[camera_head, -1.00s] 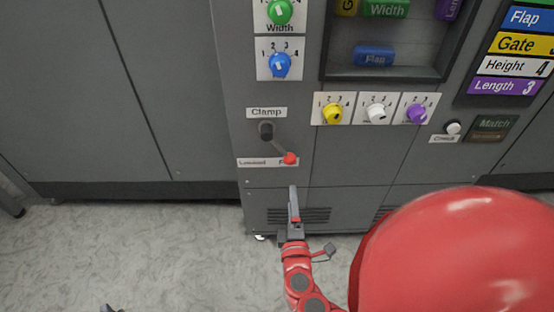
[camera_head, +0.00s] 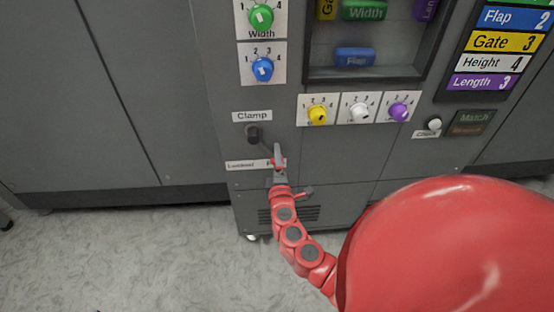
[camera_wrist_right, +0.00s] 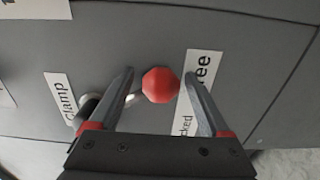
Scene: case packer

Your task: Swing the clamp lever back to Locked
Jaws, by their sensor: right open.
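The clamp lever (camera_head: 262,143) has a dark pivot under the Clamp label (camera_head: 252,116), and its arm slants down to the right toward the Free end of the Locked/Free label (camera_head: 246,165). Its red knob (camera_wrist_right: 160,85) shows in the right wrist view, between the two fingertips. My right gripper (camera_wrist_right: 158,80) is open around the knob, with a gap on each side. In the head view the right gripper (camera_head: 278,160) is at the lever's lower end and mostly hides the knob. My left gripper is not in view.
Colored dials, such as the yellow dial (camera_head: 318,115), sit on the panel above and right. A check button (camera_head: 434,124) is farther right. A recessed window (camera_head: 354,78) with colored blocks is above. The floor (camera_head: 120,260) at left is clear.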

